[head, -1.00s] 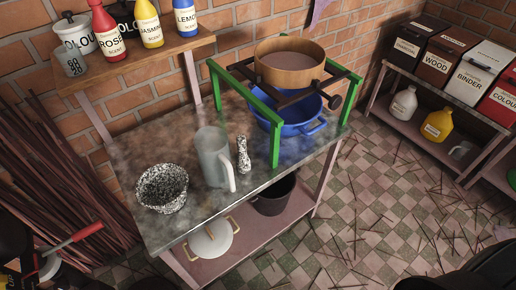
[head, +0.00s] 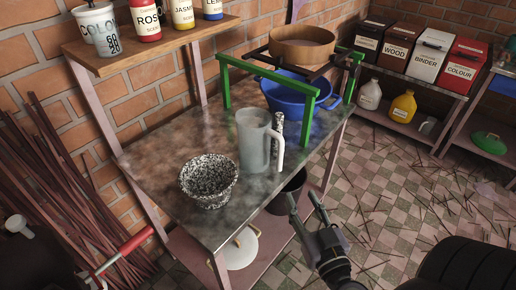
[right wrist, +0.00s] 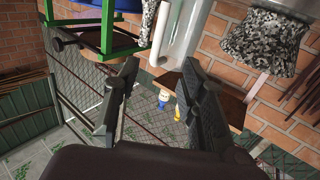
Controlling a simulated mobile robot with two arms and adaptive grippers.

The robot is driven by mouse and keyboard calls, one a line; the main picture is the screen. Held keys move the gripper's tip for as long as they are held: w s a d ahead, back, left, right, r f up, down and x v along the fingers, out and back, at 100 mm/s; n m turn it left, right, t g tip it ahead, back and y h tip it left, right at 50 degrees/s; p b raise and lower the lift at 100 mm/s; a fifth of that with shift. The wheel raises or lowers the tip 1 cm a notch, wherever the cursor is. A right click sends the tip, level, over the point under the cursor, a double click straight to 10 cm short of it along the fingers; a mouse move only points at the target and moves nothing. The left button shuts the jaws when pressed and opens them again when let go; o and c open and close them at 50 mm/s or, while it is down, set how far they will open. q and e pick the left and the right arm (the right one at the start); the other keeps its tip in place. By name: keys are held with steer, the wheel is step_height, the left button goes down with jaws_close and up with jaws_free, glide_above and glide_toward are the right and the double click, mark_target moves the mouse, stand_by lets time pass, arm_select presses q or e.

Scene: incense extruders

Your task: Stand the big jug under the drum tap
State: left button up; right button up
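The big jug (head: 252,142), tall and translucent with a handle on its right, stands upright on the metal table; it also shows in the right wrist view (right wrist: 181,35). My right gripper (head: 303,199) is open and empty, in front of the table's right front edge, nearer the camera than the jug and apart from it. In the right wrist view its two fingers (right wrist: 158,88) are spread, with the jug beyond them. I cannot make out a drum tap in either view. My left gripper is not in view.
A green stand (head: 310,122) with a blue basin (head: 284,95) is behind. A black bucket (head: 287,192) and white lidded pot (head: 240,250) sit below.

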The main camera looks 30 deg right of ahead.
mark_target(281, 156)
steer(key=p+x, duration=0.3)
steer(key=x, duration=0.8)
steer(key=shift+w+p, duration=0.15)
steer(key=shift+p, duration=0.2)
steer(key=x, duration=0.1)
steer(key=p+x, duration=0.1)
steer(key=x, duration=0.1)
steer(key=p+x, duration=0.1)
steer(key=shift+w+d+r, duration=0.2)
steer(key=shift+w+r, duration=0.1)
steer(key=shift+r, duration=0.05)
steer(key=shift+w+f, duration=0.15)
steer(key=shift+w, duration=0.2)
jaws_close()
